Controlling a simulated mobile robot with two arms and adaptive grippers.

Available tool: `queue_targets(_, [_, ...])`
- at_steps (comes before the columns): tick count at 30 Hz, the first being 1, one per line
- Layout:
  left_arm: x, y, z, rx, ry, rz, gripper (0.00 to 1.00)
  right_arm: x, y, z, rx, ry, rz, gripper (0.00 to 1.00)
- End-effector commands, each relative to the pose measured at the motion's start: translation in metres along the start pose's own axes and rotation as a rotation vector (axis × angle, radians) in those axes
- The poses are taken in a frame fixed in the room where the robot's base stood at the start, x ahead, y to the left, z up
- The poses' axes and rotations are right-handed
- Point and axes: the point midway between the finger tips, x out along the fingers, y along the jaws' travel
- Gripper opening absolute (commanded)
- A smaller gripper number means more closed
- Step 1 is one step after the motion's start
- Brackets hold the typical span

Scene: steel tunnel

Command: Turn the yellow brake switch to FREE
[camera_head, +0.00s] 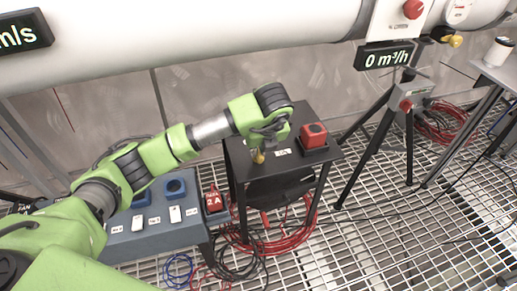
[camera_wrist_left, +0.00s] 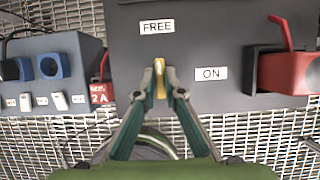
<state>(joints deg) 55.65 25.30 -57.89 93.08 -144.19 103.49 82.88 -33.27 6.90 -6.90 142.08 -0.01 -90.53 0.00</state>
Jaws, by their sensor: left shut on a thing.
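The yellow brake switch (camera_wrist_left: 160,78) stands on the top of a dark box; its handle lies upright in the left wrist view, in line with the FREE label (camera_wrist_left: 157,27) above it. The ON label (camera_wrist_left: 211,74) is to its right. My left gripper (camera_wrist_left: 159,90) is shut on the handle, one finger on each side. In the head view my left gripper (camera_head: 263,148) points down over the dark box (camera_head: 240,165), with a bit of the yellow switch (camera_head: 258,157) showing below it. My right gripper is not in view.
A red block switch (camera_head: 313,135) sits close to the right on the same box. A blue-grey panel (camera_head: 150,240) with several switches and a red 2 A breaker (camera_head: 214,200) stand to the left. Red and black cables (camera_head: 265,245) lie on the floor grating. A tripod stands right.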

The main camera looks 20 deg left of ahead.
Motion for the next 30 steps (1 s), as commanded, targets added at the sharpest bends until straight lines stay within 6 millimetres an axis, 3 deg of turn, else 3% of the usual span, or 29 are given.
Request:
queue_targets(15, [0.0003, -0.0001, -0.0007, -0.016, 0.002, 0.007, 0.00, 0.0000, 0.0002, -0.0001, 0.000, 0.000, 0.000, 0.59])
queue_targets(16, [0.0004, -0.0001, -0.0007, -0.016, 0.002, 0.007, 0.17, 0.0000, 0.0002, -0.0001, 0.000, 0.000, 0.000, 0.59])
queue_targets(17, [0.0004, -0.0001, -0.0007, -0.016, 0.002, 0.007, 0.25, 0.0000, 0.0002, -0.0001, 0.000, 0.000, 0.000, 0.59])
queue_targets(30, [-0.0060, -0.0011, 0.0003, -0.015, 0.000, 0.004, 0.26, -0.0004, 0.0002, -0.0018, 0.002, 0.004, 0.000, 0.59])
